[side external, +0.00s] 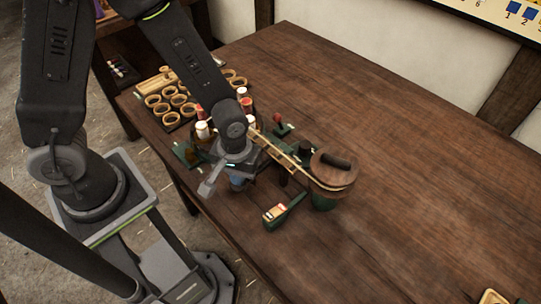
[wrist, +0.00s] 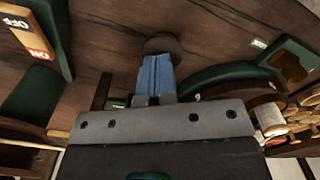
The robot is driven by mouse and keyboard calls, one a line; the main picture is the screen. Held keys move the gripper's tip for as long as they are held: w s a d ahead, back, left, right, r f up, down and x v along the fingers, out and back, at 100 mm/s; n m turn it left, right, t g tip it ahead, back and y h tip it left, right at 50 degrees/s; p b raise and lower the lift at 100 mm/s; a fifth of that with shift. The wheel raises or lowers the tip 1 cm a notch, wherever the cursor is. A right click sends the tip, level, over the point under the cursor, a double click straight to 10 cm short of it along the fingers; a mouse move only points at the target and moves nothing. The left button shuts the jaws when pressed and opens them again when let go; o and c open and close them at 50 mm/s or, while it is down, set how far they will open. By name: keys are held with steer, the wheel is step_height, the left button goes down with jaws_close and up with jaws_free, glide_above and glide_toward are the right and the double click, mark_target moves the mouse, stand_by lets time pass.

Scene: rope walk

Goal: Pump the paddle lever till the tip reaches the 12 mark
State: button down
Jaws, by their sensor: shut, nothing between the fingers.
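My gripper (side external: 238,184) is low over the table beside the green rope machine, with its blue fingers together and nothing between them. In the wrist view its fingers (wrist: 155,75) point at a dark round knob (wrist: 163,45) just beyond the tips; I cannot tell whether they touch it, or whether it belongs to the paddle lever. A small green stand with an orange and white label (side external: 275,211) is right of my gripper, and the label also shows in the wrist view (wrist: 30,35). The tip and the 12 mark are not readable.
A dark wooden drum (side external: 332,170) on a green base stands to the right, with pale strands (side external: 275,150) running to it. Red and white bobbins (side external: 245,104) and wooden rings (side external: 168,104) are behind my gripper. The table's right side (side external: 430,180) is mostly clear.

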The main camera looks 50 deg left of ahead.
stand_by(0.3)
steer(key=shift+w+r, duration=0.15)
steer(key=shift+r, duration=3.35)
steer(key=shift+f, duration=0.1)
steer(key=shift+f, duration=0.1)
steer(key=shift+f, duration=3.3)
steer(key=shift+r, duration=3.5)
